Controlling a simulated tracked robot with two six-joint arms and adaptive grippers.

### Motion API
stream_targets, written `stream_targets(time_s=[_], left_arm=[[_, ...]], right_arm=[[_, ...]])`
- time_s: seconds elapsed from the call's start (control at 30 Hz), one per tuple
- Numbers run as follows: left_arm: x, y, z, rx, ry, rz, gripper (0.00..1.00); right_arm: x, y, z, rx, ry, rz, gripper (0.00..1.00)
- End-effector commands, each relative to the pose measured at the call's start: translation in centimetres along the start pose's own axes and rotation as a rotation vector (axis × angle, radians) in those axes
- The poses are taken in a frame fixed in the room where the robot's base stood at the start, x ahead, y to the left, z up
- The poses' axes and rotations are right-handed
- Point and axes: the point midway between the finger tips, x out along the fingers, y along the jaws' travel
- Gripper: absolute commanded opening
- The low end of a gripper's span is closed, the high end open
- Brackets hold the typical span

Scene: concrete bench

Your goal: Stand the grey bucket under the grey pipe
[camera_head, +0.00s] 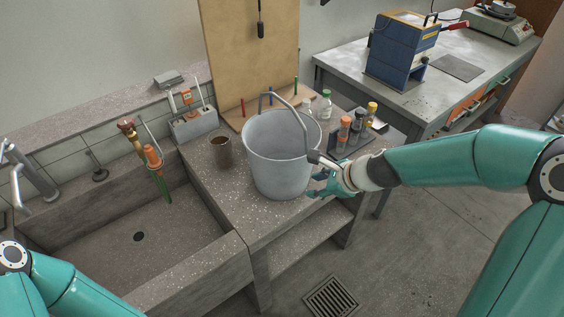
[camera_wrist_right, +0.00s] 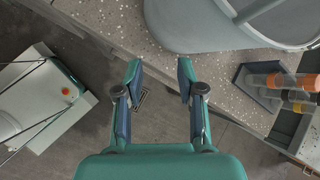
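The grey bucket (camera_head: 278,172) stands upright on the speckled concrete bench, right of the sink, its wire handle raised. My right gripper (camera_head: 322,186) is beside the bucket's lower right side, at the bench's front edge. In the right wrist view, the gripper (camera_wrist_right: 158,72) has its two fingers apart with nothing between them; the bucket (camera_wrist_right: 190,28) lies beyond the fingertips. A grey pipe-like tap (camera_head: 32,172) is at the far left, over the sink; whether it is the grey pipe meant is unclear. My left gripper is out of view; only its arm shows at lower left.
The sink basin (camera_head: 190,240) is empty, with a drain. A brown cup (camera_head: 221,153) stands close left of the bucket. Bottles and a dark rack of capped tubes (camera_head: 372,140) stand close right. A red-handled valve with an orange-and-green tool (camera_head: 156,165) is at the sink's back.

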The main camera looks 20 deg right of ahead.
Motion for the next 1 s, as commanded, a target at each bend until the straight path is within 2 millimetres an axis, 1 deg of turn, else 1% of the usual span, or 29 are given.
stream_targets(time_s=[0.03, 0.07, 0.1, 0.2, 0.3, 0.37, 0.47, 0.8, 0.9, 1.0], left_arm=[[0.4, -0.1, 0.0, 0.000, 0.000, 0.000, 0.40], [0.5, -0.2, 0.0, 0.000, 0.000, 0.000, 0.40], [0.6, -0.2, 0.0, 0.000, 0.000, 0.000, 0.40], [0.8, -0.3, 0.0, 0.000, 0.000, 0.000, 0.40], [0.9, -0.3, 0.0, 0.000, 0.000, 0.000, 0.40], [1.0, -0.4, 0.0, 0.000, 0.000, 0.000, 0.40], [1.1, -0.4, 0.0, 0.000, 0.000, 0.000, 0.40], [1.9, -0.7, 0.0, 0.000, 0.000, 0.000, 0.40], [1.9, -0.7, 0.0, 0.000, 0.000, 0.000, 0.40], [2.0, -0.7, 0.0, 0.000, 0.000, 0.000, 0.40]], right_arm=[[-3.0, -2.9, 2.3, 0.163, -0.082, -0.068, 0.38], [-4.7, -4.2, 3.6, 0.261, -0.134, -0.091, 0.38], [-7.0, -5.8, 5.2, 0.376, -0.204, -0.116, 0.38], [-11.9, -8.3, 8.3, 0.586, -0.357, -0.140, 0.38], [-14.8, -9.6, 10.1, 0.698, -0.453, -0.140, 0.38], [-15.4, -9.9, 10.8, 0.731, -0.481, -0.135, 0.38], [-14.8, -10.4, 11.4, 0.750, -0.496, -0.131, 0.38], [-8.4, -12.3, 14.1, 0.748, -0.492, -0.130, 0.38], [-7.1, -12.8, 14.7, 0.747, -0.492, -0.132, 0.38], [-6.2, -13.1, 15.1, 0.746, -0.492, -0.133, 0.38]])
